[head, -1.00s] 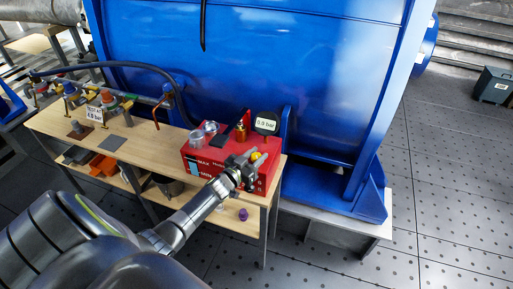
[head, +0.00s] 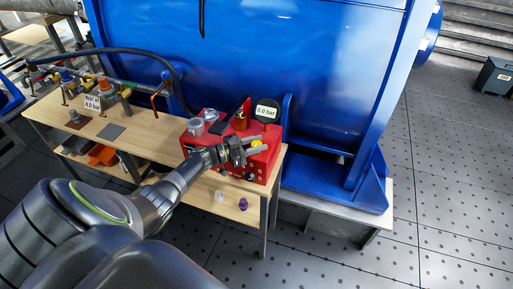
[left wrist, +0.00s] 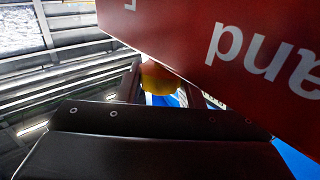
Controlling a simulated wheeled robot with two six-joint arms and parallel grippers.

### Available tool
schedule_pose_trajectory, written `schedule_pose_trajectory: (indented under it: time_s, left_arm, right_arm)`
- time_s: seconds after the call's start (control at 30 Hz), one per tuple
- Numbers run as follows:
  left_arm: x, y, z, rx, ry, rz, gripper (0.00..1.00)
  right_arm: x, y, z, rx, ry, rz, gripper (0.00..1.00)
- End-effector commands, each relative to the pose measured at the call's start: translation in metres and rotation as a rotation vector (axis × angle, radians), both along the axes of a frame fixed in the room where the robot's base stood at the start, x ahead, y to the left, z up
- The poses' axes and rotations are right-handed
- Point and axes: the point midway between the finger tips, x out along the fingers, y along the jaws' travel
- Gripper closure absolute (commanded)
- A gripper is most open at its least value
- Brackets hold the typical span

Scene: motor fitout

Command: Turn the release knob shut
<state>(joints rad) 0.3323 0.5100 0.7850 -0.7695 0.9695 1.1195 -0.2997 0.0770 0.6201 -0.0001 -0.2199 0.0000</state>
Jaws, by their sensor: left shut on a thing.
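The red box (head: 193,143) stands on the right end of the wooden bench, with a yellow knob (head: 256,148) on its front side. My left gripper (head: 258,145) reaches across the front of the box and is shut on this knob. In the left wrist view the knob (left wrist: 160,79) sits between the two fingers, partly hidden behind the gripper body. The red box (left wrist: 235,45) fills the upper right there. The knob's turn angle cannot be read. My right gripper is not in view.
A gauge (head: 266,111) on the box reads 0.0 bar. A large blue tank (head: 290,60) rises behind. Valves and a 4.0 bar sign (head: 92,104) are at the bench's left.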

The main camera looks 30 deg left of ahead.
Motion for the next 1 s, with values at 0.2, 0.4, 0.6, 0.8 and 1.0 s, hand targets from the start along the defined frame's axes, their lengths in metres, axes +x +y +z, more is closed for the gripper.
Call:
schedule_pose_trajectory:
  time_s: [0.2,0.4,0.6,0.8,1.0]
  left_arm:
    - [0.0024,0.0008,0.0035,-0.001,-0.007,-0.050,0.89]
    - [0.0020,0.0010,0.0042,-0.001,-0.004,-0.061,0.89]
    - [0.0018,0.0010,0.0042,0.000,-0.004,-0.061,0.89]
    - [0.0013,0.0010,0.0034,0.001,-0.003,-0.061,0.51]
    - [0.0005,0.0007,0.0015,0.000,0.000,-0.061,0.46]
  right_arm:
    - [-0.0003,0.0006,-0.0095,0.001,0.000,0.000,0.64]
    - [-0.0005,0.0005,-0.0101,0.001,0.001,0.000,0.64]
    - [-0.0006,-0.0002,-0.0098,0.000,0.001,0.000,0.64]
    - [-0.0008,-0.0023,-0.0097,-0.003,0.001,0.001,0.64]
    - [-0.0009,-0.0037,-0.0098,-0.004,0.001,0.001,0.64]
